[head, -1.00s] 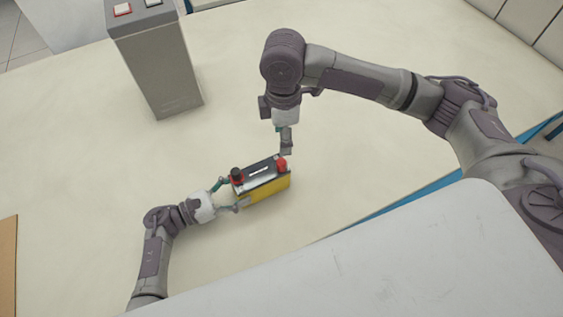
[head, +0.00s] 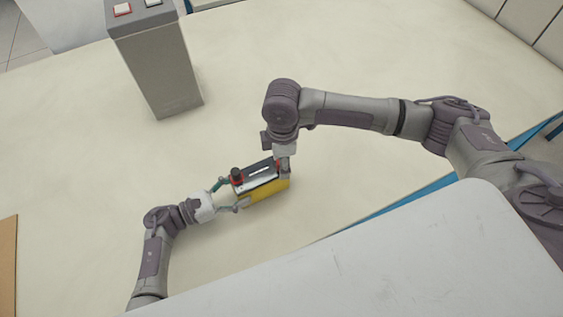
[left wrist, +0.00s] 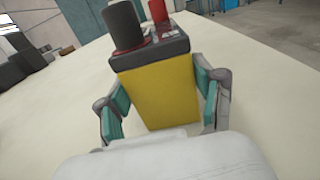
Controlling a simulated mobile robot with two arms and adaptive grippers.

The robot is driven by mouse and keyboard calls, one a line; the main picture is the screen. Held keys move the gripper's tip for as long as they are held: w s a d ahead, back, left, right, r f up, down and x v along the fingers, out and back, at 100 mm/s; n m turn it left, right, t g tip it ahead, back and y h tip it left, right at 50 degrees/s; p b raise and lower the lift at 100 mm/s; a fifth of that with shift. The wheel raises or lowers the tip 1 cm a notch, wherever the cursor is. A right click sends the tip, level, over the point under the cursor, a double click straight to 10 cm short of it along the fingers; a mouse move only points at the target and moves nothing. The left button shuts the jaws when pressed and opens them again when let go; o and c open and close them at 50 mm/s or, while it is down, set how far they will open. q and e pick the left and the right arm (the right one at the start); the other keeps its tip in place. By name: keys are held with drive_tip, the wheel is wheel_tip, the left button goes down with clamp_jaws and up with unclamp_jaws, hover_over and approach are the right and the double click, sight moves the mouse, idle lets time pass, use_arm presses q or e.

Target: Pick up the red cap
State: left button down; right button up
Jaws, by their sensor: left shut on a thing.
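A battery (head: 265,188) with yellow sides and a dark top stands on the table. My left gripper (head: 236,194) is shut on the battery's left end, one finger on each side; the left wrist view shows the yellow face (left wrist: 158,92) between the teal pads. The red cap (left wrist: 158,10) sits at the battery's far end in that view. In the head view it is almost wholly hidden behind my right gripper (head: 284,167), which points down at it. I cannot tell whether those fingers are closed on it. A black cap (head: 236,175) stands on the near end.
A tall grey pedestal (head: 160,70) with a red-and-white button (head: 122,9) and another white button stands at the upper left. A brown board edge (head: 8,265) shows at the far left. The pale table (head: 80,130) around the battery is clear.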

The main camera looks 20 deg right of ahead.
drive_tip(key=c, duration=0.9)
drive_tip(key=shift+o, duration=0.2)
wheel_tip(320, 180, up, 10)
drive_tip(key=shift+r, duration=0.1)
drive_tip(key=shift+o, duration=1.2)
clamp_jaws()
drive_tip(key=shift+r, duration=0.7)
drive_tip(key=shift+r, duration=2.35)
